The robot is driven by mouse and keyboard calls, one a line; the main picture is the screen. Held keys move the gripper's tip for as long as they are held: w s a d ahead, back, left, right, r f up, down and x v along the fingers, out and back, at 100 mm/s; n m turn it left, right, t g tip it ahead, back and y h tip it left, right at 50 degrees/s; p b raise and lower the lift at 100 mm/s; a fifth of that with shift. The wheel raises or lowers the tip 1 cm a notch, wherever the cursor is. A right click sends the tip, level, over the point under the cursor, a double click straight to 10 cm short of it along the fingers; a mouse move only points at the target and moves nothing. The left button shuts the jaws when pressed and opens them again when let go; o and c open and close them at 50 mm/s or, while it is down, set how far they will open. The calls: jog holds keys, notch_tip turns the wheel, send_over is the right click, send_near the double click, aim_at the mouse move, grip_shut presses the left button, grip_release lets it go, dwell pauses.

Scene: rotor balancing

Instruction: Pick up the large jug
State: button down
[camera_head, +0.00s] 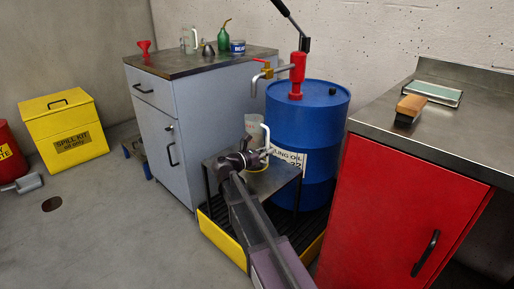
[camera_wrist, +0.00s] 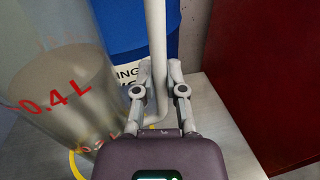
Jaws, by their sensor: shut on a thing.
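A clear jug (camera_head: 254,127) with a white handle is at the small metal stand (camera_head: 284,178) in front of the blue drum. In the wrist view the jug (camera_wrist: 65,95) fills the left side and shows a red "0.4 L" mark. My gripper (camera_head: 262,155) is at the handle side of the jug. In the wrist view my gripper (camera_wrist: 160,72) has its two fingers on either side of the white handle (camera_wrist: 155,35) and is shut on it. The jug looks upright. My arm hides part of its base, so I cannot tell whether it touches the stand.
The blue drum (camera_head: 306,125) with a red pump (camera_head: 297,75) stands close behind, its spout (camera_head: 255,88) above the jug. A red cabinet (camera_head: 395,190) is at right. A grey cabinet (camera_head: 165,130) carries smaller vessels and a red funnel (camera_head: 145,48). A yellow-edged tray (camera_head: 222,238) lies below.

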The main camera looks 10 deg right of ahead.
jog(key=shift+r, duration=0.1)
notch_tip(320, 180, up, 4)
jog(key=p, duration=0.4)
jog(key=s+a, duration=0.2)
jog(key=s, duration=0.5)
jog(key=s+a+p, duration=0.1)
jog(key=s+a, duration=0.2)
jog(key=s, duration=0.5)
jog(key=shift+a+r, duration=0.25)
jog(key=shift+r, duration=0.15)
notch_tip(320, 180, up, 4)
jog(key=p, duration=0.3)
jog(key=shift+w+f+p, duration=0.1)
jog(key=shift+p, duration=0.3)
